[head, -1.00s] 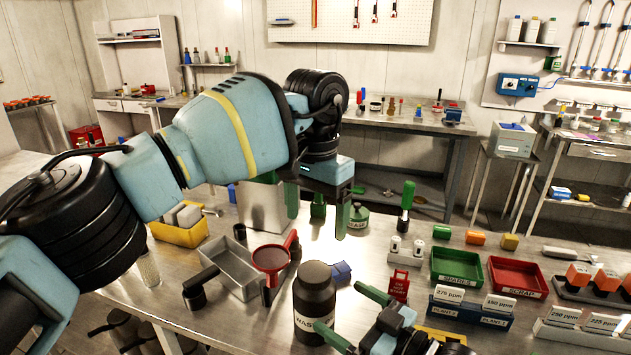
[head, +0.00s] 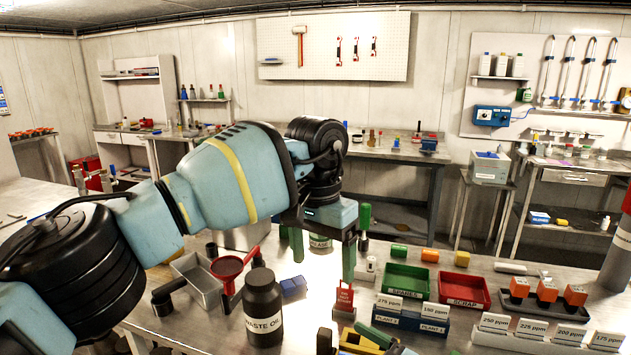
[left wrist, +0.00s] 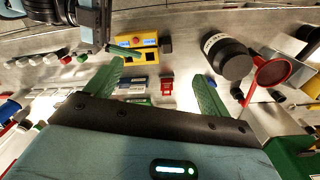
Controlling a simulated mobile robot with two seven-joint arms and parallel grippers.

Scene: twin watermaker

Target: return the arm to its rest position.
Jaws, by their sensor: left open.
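My left gripper (head: 323,252) is open, with its two green fingers apart and pointing down over the bench. Nothing shows between the fingers. In the left wrist view its fingers (left wrist: 155,90) spread over the bench items. The left arm crosses the head view from the left edge. Part of my right gripper (head: 376,338) shows at the bottom edge of the head view as a green finger by a yellow block. In the left wrist view it is at upper left, near a yellow box. Its opening is unclear.
A black waste oil bottle (head: 263,307), a red funnel (head: 227,267) and a grey metal tray (head: 190,270) stand left of the gripper. A green spares tray (head: 408,280), a red scrap tray (head: 464,291) and a blue card holder (head: 410,319) stand right of it.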

